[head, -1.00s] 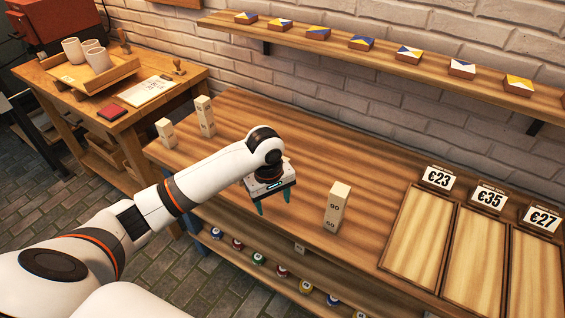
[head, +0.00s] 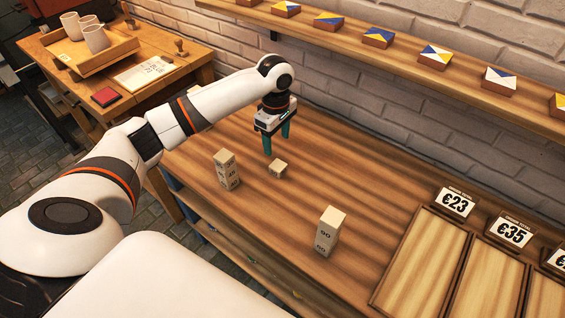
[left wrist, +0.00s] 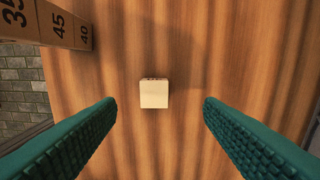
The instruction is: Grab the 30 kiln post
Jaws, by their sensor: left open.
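A small pale cube-like block (head: 278,169) stands on the wooden table; it also shows in the left wrist view (left wrist: 154,94). Its marking is too small to read, so I cannot tell whether it is the 30 post. My left gripper (head: 277,145) is open and points down above the table close to the block. In the left wrist view the block lies between the two teal fingers, apart from both. A stack of numbered posts (head: 227,171) stands to the left; in the left wrist view (left wrist: 62,26) it reads 35, 45 and 40. My right gripper is not in view.
A tall post stack (head: 330,232) marked 90 and 60 stands right of the block. Wooden trays (head: 422,262) with price cards lie at the right. A wall shelf (head: 400,66) holds patterned tiles.

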